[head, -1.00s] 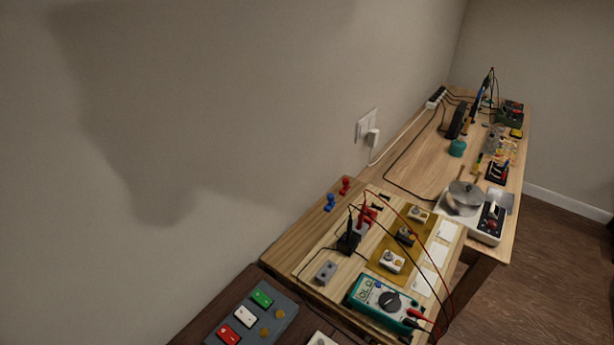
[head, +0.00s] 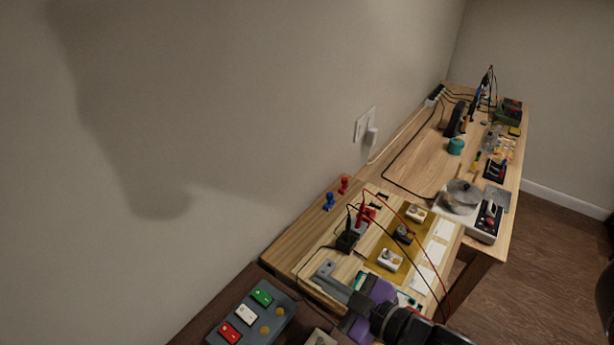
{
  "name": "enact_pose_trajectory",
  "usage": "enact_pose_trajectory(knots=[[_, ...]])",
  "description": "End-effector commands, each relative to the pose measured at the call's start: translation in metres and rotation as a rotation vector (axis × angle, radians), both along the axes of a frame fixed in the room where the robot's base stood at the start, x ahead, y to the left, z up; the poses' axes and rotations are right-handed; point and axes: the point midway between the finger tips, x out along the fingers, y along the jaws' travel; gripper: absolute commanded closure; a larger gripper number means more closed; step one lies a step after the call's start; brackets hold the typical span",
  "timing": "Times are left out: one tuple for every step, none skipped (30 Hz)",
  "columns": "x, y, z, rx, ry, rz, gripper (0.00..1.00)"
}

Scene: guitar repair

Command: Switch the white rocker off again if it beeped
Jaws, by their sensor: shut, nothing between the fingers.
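The white rocker (head: 246,314) sits in a dark grey switch panel (head: 272,334) at the bottom of the head view, between a green rocker (head: 262,297) and a red rocker (head: 230,332). I cannot tell which way the white rocker is tipped. My gripper (head: 322,281), with a purple body, reaches in from the lower right. It is shut and empty, its tips to the right of the panel and apart from the white rocker, by a small grey block (head: 325,267).
A teal multimeter (head: 361,279) is mostly hidden behind my gripper. Black and red probes (head: 365,211) with loose leads stand on the wooden board. Blue (head: 328,201) and red (head: 343,184) pegs stand near the wall. A pale block (head: 320,339) lies right of the panel.

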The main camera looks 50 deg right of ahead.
Motion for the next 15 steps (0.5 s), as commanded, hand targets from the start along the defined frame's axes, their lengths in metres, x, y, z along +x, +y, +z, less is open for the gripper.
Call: enact_pose_trajectory(knots=[[0.009,-0.005,0.004,-0.012,-0.007,-0.008,1.00],[0.012,-0.008,0.005,-0.020,-0.006,-0.014,1.00],[0.018,-0.013,0.006,-0.029,-0.008,-0.024,1.00],[0.022,-0.016,0.007,-0.035,-0.008,-0.031,1.00],[0.026,-0.019,0.009,-0.042,-0.009,-0.039,1.00],[0.031,-0.024,0.011,-0.050,-0.011,-0.048,1.00],[0.035,-0.027,0.012,-0.056,-0.013,-0.056,1.00],[0.039,-0.031,0.014,-0.062,-0.014,-0.065,1.00],[0.044,-0.035,0.017,-0.070,-0.016,-0.076,1.00],[0.048,-0.039,0.018,-0.074,-0.017,-0.085,1.00],[0.052,-0.042,0.020,-0.079,-0.018,-0.093,1.00],[0.057,-0.046,0.022,-0.085,-0.019,-0.105,1.00],[0.061,-0.050,0.024,-0.090,-0.020,-0.116,1.00],[0.064,-0.053,0.026,-0.094,-0.023,-0.123,1.00],[0.070,-0.057,0.029,-0.098,-0.024,-0.138,1.00]])
